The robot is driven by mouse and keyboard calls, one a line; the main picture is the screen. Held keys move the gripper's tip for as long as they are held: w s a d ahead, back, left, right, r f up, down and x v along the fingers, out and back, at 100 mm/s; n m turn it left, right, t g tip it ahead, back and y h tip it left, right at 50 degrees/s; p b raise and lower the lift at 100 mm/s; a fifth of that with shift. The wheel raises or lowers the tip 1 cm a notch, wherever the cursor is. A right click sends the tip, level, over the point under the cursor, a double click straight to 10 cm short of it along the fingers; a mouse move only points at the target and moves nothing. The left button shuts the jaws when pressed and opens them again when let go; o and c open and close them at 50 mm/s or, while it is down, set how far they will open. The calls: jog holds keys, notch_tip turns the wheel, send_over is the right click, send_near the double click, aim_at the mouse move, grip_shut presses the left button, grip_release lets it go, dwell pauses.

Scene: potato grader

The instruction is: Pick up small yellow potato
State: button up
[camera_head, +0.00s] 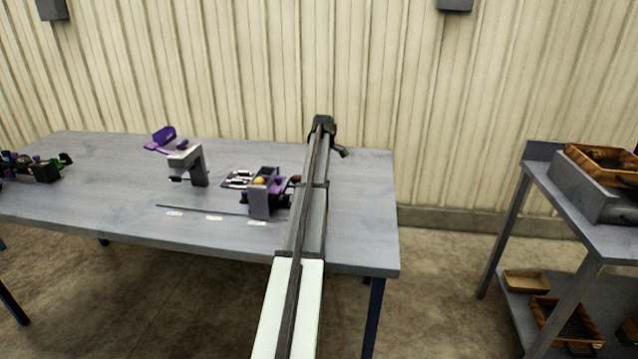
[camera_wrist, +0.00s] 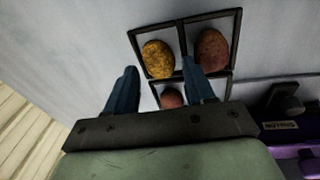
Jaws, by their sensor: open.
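A yellow, speckled potato (camera_wrist: 158,58) lies in the upper left cell of a black-framed holder (camera_wrist: 240,22) in the wrist view. A reddish-brown potato (camera_wrist: 212,50) lies in the cell to its right, and a smaller reddish one (camera_wrist: 171,98) in the cell below, partly framed by my fingers. My gripper (camera_wrist: 159,68) is open and empty, its two blue fingers pointing toward the holder. The yellow potato appears between and just beyond the fingertips; the remaining distance is unclear. In the head view my arm hides the gripper and holder.
A grey and purple machine (camera_head: 262,198) with a round orange-yellow item (camera_head: 259,181) stands left of my arm on the grey table (camera_head: 100,190). A grey stand (camera_head: 190,165) is farther left. A shelf (camera_head: 575,225) stands at right.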

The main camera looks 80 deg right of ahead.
jog(key=shift+d+f, duration=0.1)
jog(key=shift+f, duration=0.75)
jog(key=shift+c, duration=0.4)
jog(key=c, duration=0.8)
jog(key=shift+o, duration=0.2)
jog(key=shift+r, duration=0.1)
